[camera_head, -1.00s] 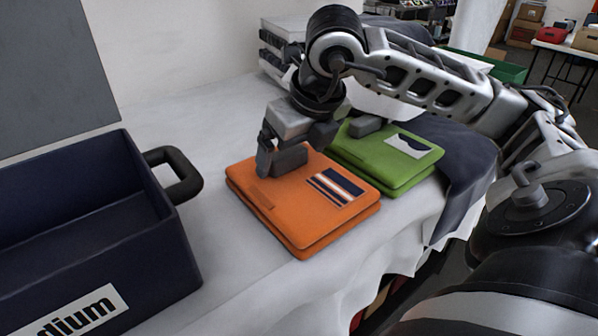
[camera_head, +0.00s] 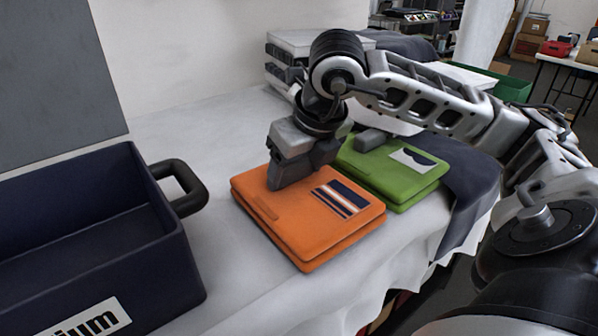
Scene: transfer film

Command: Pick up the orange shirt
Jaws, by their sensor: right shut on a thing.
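The orange shirt (camera_head: 300,228) lies folded flat on the white-covered table, with a dark blue, white and orange striped patch on its top. My right gripper (camera_head: 275,185) points down at the shirt's far left part. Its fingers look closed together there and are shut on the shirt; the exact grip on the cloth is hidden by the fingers. The shirt still looks level and close to the table. My left gripper is not in view.
A folded green shirt (camera_head: 405,180) lies right behind the orange one, close to it. A dark blue box (camera_head: 185,262) with a black handle (camera_head: 183,187) and a white label stands at the left. White table cloth (camera_head: 215,140) is bare between box and shirts. Dark cloth (camera_head: 468,190) hangs at the right.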

